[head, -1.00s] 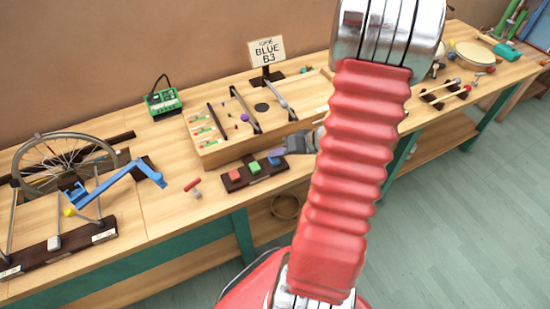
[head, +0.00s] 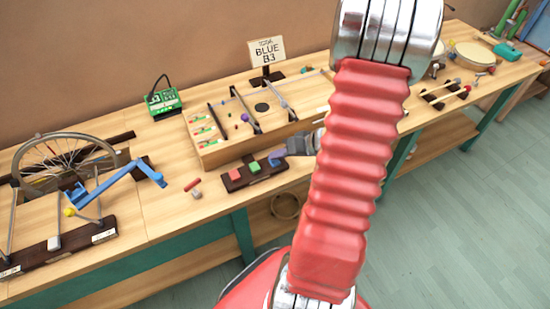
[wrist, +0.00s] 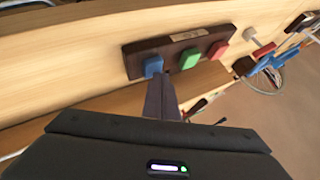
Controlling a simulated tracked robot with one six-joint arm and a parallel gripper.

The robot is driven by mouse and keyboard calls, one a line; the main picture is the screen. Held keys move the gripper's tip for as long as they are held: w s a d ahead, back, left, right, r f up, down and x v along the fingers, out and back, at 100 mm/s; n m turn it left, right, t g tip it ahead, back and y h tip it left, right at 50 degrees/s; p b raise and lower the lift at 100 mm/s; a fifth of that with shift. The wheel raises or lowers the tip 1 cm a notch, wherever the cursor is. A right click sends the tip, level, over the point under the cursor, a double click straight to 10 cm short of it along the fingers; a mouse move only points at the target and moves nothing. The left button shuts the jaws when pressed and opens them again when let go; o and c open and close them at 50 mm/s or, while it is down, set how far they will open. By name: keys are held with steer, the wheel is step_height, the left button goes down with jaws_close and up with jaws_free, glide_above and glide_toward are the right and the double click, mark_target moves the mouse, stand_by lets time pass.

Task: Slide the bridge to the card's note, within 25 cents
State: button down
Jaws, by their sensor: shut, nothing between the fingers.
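The card (head: 267,50) stands behind the wooden string box (head: 225,152) and reads BLUE B3 below a smaller line. Dark and grey bars cross the box top, with a purple knob (head: 244,118) near the middle one. I cannot tell which piece is the bridge for the blue string. A dark block (head: 233,184) in front carries red, green and blue buttons. My gripper (head: 287,151) is shut and empty at the block's right end, by the blue button (wrist: 153,66). In the wrist view its fingers (wrist: 161,98) are just below that button; contact is unclear.
A green device (head: 162,101) stands left of the box. A bicycle wheel (head: 65,150) and a blue lever (head: 115,185) are farther left. A small red cylinder (head: 192,184) lies on the bench. Mallets and a drum (head: 474,54) are at the right.

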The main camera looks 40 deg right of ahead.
mark_target(277, 161)
steer(key=shift+r, duration=0.95)
step_height(277, 161, up, 5)
steer(key=shift+r, duration=0.1)
stand_by(0.6)
stand_by(3.0)
